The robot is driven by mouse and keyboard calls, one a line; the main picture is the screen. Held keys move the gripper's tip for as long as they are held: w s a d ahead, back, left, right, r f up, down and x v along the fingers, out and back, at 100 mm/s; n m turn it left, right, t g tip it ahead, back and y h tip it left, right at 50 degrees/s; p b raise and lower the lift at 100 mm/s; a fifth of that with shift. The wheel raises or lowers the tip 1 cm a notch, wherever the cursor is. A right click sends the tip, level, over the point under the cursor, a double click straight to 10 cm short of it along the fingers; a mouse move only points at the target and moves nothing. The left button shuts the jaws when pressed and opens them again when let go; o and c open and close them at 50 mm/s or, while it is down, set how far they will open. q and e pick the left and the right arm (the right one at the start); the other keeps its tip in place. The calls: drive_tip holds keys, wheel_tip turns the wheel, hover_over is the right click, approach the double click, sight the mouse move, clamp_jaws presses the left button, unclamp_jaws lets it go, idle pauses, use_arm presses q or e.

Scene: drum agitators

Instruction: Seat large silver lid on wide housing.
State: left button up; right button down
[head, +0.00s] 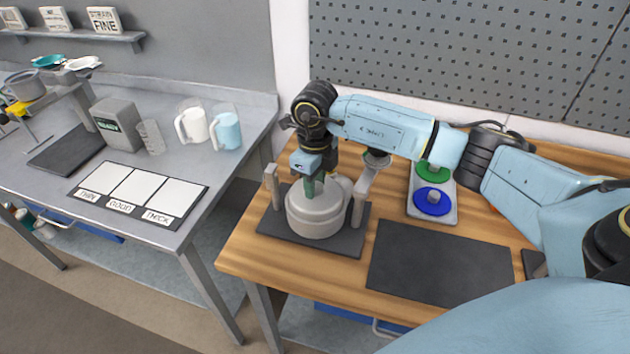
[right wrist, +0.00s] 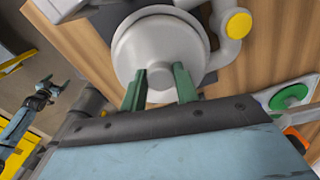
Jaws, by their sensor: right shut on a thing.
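The wide housing (head: 314,222) is a pale grey round drum on a dark base plate, between two grey uprights. The large silver lid (right wrist: 155,42) is a light grey disc with a small knob, seen in the right wrist view. My right gripper (head: 311,190) points down over the housing, its green fingers shut on the lid's knob; the fingers also show in the right wrist view (right wrist: 160,82). The lid is at the housing's top; I cannot tell if it is fully down. My left gripper (right wrist: 60,83) shows small in the right wrist view, fingers apart and empty.
A grey tray (head: 446,215) with a green lid (head: 433,173) and a blue lid (head: 433,201) lies right of the housing. A bare dark mat (head: 440,264) lies in front. A metal bench (head: 231,175) with cups and a labelled card stands left, across a gap.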

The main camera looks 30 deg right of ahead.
drive_tip(key=shift+f, duration=0.15)
idle(0.3)
drive_tip(key=c, duration=1)
unclamp_jaws()
drive_tip(key=shift+o, duration=0.2)
drive_tip(key=shift+f, duration=0.1)
wheel_tip(320, 180, up, 14)
drive_tip(key=b, duration=0.1)
drive_tip(key=shift+f, duration=0.2)
